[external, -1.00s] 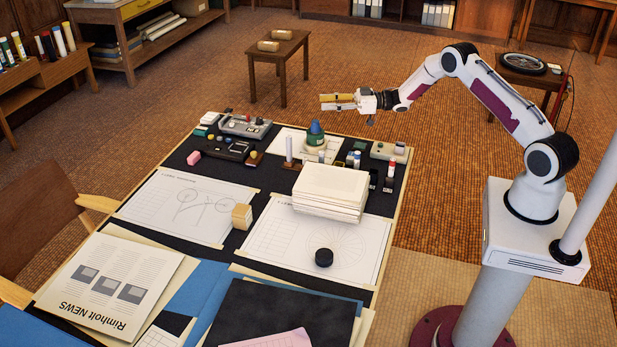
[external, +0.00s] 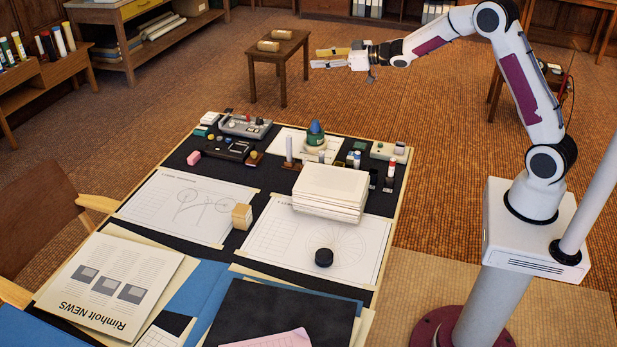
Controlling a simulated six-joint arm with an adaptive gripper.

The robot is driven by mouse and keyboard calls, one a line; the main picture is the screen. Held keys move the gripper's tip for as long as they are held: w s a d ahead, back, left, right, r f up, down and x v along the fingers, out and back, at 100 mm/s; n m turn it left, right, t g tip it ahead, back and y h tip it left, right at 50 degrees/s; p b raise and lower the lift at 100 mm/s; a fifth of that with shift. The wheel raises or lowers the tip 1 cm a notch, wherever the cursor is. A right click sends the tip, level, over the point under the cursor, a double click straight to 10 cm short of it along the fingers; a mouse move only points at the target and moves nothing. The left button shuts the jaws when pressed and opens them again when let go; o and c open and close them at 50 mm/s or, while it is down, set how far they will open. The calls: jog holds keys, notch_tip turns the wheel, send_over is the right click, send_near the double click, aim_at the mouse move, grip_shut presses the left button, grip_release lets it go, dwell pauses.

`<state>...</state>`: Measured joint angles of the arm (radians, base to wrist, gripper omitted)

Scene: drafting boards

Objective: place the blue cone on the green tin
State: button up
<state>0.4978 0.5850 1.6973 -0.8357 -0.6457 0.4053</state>
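The blue cone (external: 315,129) stands upright on top of the green tin (external: 315,142), at the far part of the table. The two touch, with the cone roughly centred as far as this view shows. My gripper (external: 328,58) is up in the air, well above and behind the tin in the picture, apart from both.
A stack of white paper (external: 330,190) stands in front of the tin. Small devices and markers crowd the far table edge, including a grey device (external: 390,151) to the right. A small wooden table (external: 280,65) stands behind.

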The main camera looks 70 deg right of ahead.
jog(key=s+a+r+m+g+h, duration=0.15)
jog(key=s+a+r, duration=0.3)
jog(key=s, duration=0.45)
jog(key=s+a+r+m+g+h, duration=0.1)
jog(key=s+a+r+g+h, duration=0.2)
jog(key=s+a, duration=0.45)
jog(key=s+a+f+g+y, duration=0.1)
jog(key=s+a, duration=0.3)
jog(key=s, duration=0.7)
jog(key=s+a+f+g+y, duration=0.2)
jog(key=s+a+f, duration=0.2)
jog(key=s, duration=0.7)
jog(key=s+a+f+g+y, duration=0.1)
jog(key=s+a+f+g, duration=0.1)
jog(key=s+a, duration=0.4)
jog(key=s, duration=0.5)
jog(key=shift+s+f+y, duration=0.35)
